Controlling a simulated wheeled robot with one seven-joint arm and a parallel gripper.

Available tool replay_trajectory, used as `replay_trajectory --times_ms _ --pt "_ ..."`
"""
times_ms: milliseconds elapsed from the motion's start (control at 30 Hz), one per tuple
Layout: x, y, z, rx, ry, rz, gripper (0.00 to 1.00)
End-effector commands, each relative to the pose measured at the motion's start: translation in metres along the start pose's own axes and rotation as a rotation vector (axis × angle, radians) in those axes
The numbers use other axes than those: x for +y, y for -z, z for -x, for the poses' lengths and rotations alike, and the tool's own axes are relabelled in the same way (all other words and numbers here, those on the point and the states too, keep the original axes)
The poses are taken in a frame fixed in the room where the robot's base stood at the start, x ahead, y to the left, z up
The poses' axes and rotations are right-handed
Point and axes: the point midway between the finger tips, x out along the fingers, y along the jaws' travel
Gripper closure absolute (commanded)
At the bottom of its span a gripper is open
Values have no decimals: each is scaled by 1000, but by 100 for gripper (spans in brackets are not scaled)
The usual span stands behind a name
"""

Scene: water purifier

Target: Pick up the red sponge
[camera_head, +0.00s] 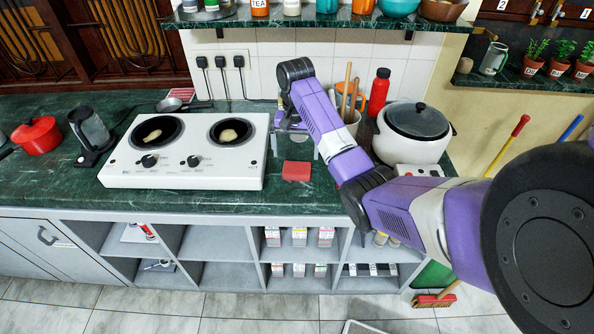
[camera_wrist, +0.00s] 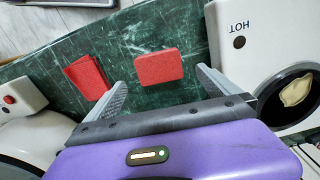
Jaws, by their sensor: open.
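The red sponge (camera_head: 296,171) lies flat on the green marble counter, just right of the white two-plate cooker. It is a small block with rounded corners. In the wrist view the red sponge (camera_wrist: 158,67) shows between the two fingers, apart from them. My gripper (camera_head: 298,148) points down, just behind and above the sponge in the head view. In the wrist view my gripper (camera_wrist: 163,85) has its fingers spread wide with nothing held. The exact height of the fingertips over the counter is hard to tell.
A second red, folded-looking piece (camera_wrist: 87,77) lies beside the sponge; my arm seems to hide it in the head view. The cooker (camera_head: 185,175) stands close on the left. A white pot (camera_head: 413,135), a red bottle (camera_head: 378,92) and a utensil holder (camera_head: 350,118) stand right.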

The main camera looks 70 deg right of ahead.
Motion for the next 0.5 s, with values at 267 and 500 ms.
replay_trajectory --times_ms 267,500 --pt "2 0 -28 -4 -1 -1 0" --pt "4 4 -62 -2 -1 0 0"
